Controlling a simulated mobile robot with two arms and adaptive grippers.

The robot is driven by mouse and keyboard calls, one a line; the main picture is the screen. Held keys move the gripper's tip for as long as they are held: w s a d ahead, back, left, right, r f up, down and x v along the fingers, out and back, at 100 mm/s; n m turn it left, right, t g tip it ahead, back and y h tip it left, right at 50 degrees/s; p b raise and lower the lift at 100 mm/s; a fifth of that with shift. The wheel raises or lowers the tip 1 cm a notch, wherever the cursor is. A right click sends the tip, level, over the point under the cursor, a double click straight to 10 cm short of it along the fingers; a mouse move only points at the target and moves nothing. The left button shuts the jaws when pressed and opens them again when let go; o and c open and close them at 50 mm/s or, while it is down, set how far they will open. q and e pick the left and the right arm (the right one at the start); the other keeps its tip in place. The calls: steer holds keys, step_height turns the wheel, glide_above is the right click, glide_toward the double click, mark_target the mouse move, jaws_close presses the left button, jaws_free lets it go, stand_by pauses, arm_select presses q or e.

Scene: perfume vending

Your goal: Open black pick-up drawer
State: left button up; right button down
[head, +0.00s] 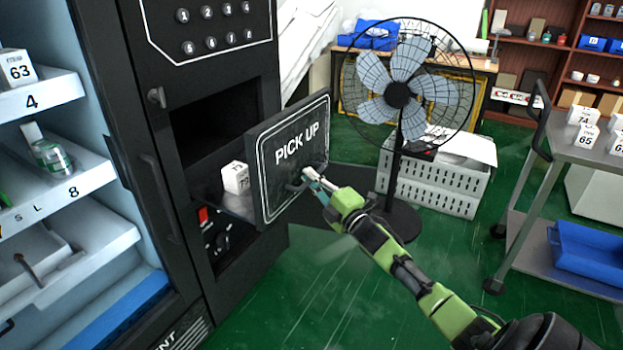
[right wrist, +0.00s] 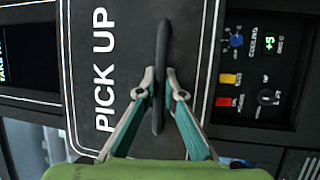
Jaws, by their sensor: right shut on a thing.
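The black pick-up drawer (head: 290,120) stands pulled out from the front of the black vending machine (head: 150,60). Its front panel reads "PICK UP"; it also fills the middle of the right wrist view (right wrist: 130,25). A white box marked 79 (head: 235,178) sits inside the drawer, behind the panel. My right gripper (head: 308,176) is at the lower part of the panel. In the right wrist view its two fingertips (right wrist: 159,80) are closed on the dark bar handle (right wrist: 162,38). My left gripper does not show.
A black standing fan (head: 397,94) is behind the drawer, with a white crate (head: 435,188) beside it. A grey cart (head: 590,150) with white boxes stands at the right. Open shelves with numbered goods are at the left. The green floor (head: 300,300) in front is clear.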

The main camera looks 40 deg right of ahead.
steer(key=c, duration=2.1)
jaws_free()
steer(key=shift+c, duration=0.2)
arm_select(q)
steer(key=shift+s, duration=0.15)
arm_select(e)
steer(key=s+f, duration=0.2)
steer(key=s, duration=0.9)
steer(key=shift+s, duration=0.4)
steer(key=shift+f, duration=0.1)
